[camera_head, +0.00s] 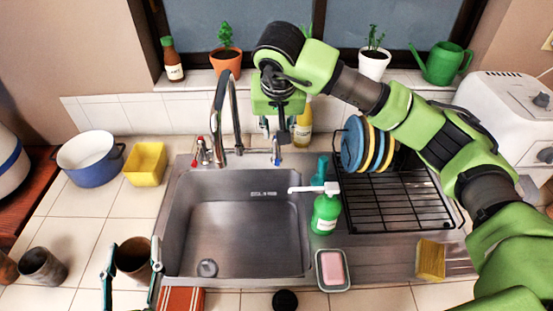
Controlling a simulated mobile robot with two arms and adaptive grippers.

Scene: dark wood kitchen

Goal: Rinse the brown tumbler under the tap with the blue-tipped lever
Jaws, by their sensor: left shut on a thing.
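The brown tumbler (133,256) stands at the counter's front, left of the sink. My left gripper (132,268) has a finger on either side of it and is shut on it. The tap (227,105) is a tall chrome arch behind the sink (235,235); no water shows under it. The blue-tipped lever (277,151) is to the right of the tap's base, and a red-tipped lever (200,152) is to the left. My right gripper (277,128) points down just above the blue-tipped lever. Whether they touch, and how far its fingers are apart, I cannot tell.
A green soap dispenser (326,212) and pink soap in a dish (333,270) stand at the sink's right. A dish rack (400,200) with plates is beyond. A yellow bottle (302,125) is behind my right gripper.

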